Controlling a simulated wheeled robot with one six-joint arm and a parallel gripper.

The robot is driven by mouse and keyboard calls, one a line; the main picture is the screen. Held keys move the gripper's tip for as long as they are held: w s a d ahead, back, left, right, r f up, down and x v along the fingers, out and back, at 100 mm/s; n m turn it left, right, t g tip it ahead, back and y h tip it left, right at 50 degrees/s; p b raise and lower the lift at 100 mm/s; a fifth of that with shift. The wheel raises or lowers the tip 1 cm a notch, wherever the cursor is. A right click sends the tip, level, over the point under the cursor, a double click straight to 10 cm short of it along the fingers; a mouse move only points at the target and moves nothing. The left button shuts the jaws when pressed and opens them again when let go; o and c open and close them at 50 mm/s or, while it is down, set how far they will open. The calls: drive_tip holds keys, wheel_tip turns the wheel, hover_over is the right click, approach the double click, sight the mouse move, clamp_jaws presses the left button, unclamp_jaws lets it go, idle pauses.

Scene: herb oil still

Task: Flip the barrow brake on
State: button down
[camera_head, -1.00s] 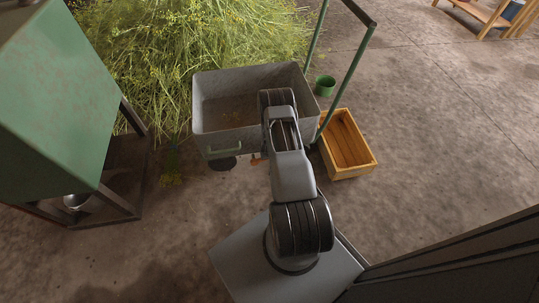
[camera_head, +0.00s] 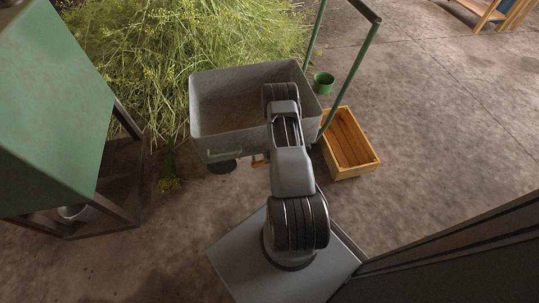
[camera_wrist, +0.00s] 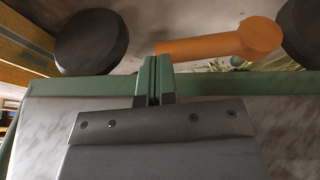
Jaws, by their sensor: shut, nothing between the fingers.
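The barrow is a grey metal tub (camera_head: 222,140) with a green handle frame (camera_head: 350,82), in the middle of the head view. Its orange brake lever (camera_head: 257,161) shows small under the near side of the tub. In the wrist view the orange lever (camera_wrist: 215,42) lies across the top, with a thick rounded end at the right, between two dark wheels. My gripper (camera_wrist: 156,62) is shut and empty. Its fingertips are just below the lever's left end in the picture; I cannot tell if they touch. In the head view my arm hides the gripper.
One wheel (camera_head: 221,167) shows under the tub. A green hopper (camera_head: 50,110) on a dark frame stands at left.

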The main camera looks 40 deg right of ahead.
drive_tip(key=shift+s+d+f+b, duration=0.1)
drive_tip(key=shift+d+f+b, duration=0.05)
drive_tip(key=shift+f+b, duration=0.7)
drive_tip(key=shift+s+d+f+b, duration=0.1)
drive_tip(key=shift+d+f+b, duration=0.05)
drive_tip(key=shift+f+b, duration=0.65)
drive_tip(key=shift+s+d+f+b, duration=0.1)
drive_tip(key=shift+d+f+b, duration=0.05)
drive_tip(key=shift+f+b, duration=0.7)
drive_tip(key=shift+f, duration=0.2)
drive_tip(key=shift+r, duration=0.15)
drive_tip(key=s+d+r+p, duration=0.4)
drive_tip(key=s+r+p, duration=0.2)
drive_tip(key=r, duration=0.5)
drive_tip(key=shift+s+r+p, duration=0.2)
drive_tip(key=shift+s+p, duration=0.2)
drive_tip(key=shift+p, duration=0.1)
drive_tip(key=shift+d, duration=0.1)
